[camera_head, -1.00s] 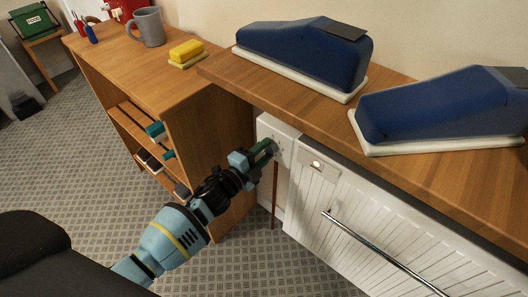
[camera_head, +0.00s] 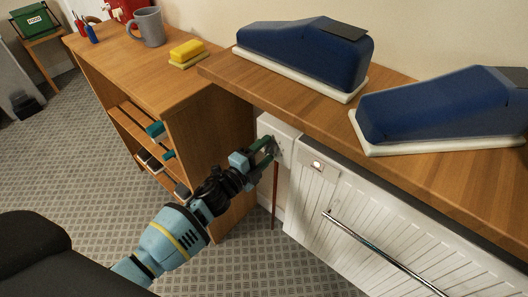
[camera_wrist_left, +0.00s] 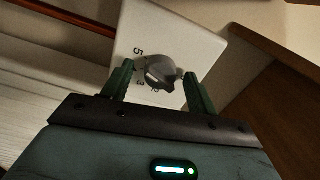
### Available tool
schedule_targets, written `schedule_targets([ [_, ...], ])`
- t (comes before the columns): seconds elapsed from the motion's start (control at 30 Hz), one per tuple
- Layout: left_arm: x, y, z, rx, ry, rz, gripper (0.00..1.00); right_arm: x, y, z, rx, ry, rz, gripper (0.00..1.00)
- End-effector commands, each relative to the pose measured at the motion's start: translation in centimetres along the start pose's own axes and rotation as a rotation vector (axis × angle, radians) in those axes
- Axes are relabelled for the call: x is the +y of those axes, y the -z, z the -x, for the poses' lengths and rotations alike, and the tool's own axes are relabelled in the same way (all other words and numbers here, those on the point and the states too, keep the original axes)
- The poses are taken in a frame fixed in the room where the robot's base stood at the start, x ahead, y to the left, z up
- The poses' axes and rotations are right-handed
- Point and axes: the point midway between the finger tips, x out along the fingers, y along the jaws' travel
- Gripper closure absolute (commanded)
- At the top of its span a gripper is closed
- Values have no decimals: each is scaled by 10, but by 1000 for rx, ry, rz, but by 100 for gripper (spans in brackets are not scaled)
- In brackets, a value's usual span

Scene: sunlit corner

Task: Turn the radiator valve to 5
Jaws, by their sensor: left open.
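The radiator valve is a grey knob (camera_wrist_left: 160,72) on a white plate (camera_wrist_left: 178,30), with numbers around it in the left wrist view. A 5 and a 3 are readable on the dial; a pale mark shows on the knob's lower left side, but I cannot tell exactly which number it meets. My left gripper (camera_head: 268,151) is open at the white valve plate (camera_head: 281,126), its green fingers on either side of the knob in the left wrist view. I cannot tell whether they touch it. My right gripper is not in view.
The white radiator (camera_head: 305,215) with a chrome rail (camera_head: 380,252) lies right of the valve. A wooden shelf (camera_head: 440,165) with two blue-covered objects overhangs it. A wooden bookcase (camera_head: 195,140) stands to the left. A thin brown pipe (camera_head: 275,195) runs down below the valve.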

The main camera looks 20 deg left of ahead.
Motion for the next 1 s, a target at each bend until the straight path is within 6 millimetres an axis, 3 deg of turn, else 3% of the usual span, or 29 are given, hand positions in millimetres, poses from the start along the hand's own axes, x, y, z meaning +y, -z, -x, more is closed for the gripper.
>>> schedule_targets([
  [0.23, 0, 0, 11, 0, 0, 1, 42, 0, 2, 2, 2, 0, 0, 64],
  [0.63, 0, 0, 68, 0, -1, 0, 42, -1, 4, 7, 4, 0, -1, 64],
  [1.0, 0, 0, 78, 0, 0, 0, 42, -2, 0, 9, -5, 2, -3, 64],
])
